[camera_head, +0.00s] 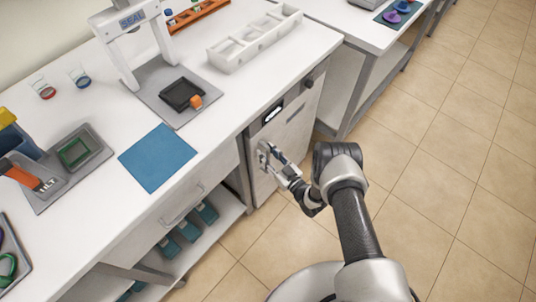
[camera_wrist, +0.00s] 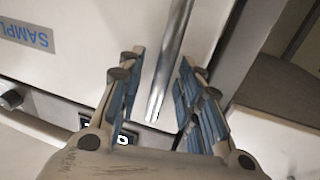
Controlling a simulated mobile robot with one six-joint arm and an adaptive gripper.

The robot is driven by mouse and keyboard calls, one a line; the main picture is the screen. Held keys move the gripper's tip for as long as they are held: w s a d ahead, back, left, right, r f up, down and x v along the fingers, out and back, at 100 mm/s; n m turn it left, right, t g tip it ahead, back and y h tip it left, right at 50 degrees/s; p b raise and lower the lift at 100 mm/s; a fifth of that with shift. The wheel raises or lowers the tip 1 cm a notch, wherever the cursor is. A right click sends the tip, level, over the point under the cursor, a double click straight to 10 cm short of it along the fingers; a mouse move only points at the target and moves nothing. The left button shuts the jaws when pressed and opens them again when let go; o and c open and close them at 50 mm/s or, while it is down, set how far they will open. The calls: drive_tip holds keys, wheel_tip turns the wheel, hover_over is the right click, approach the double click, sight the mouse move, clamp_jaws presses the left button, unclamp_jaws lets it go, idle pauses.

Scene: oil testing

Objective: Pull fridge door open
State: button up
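The fridge is the white under-counter unit with a dark display; its door (camera_head: 292,137) looks shut in the head view. In the wrist view the door's white face (camera_wrist: 95,38) carries an upside-down blue "SAMPL…" label (camera_wrist: 27,37). The metal bar handle (camera_wrist: 172,62) runs between the two fingers of my gripper (camera_wrist: 160,66). The fingers are apart on either side of the handle, with a gap visible at each side. In the head view my gripper (camera_head: 269,157) is at the left part of the door front and hides most of the handle.
The white counter (camera_head: 225,88) above holds a press-like stand (camera_head: 128,52), a white rack (camera_head: 255,38) and a blue mat (camera_head: 158,157). An open shelf with teal items (camera_head: 188,230) is left of the fridge. Tiled floor (camera_head: 440,150) is clear to the right.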

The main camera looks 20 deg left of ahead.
clamp_jaws()
idle(0.6)
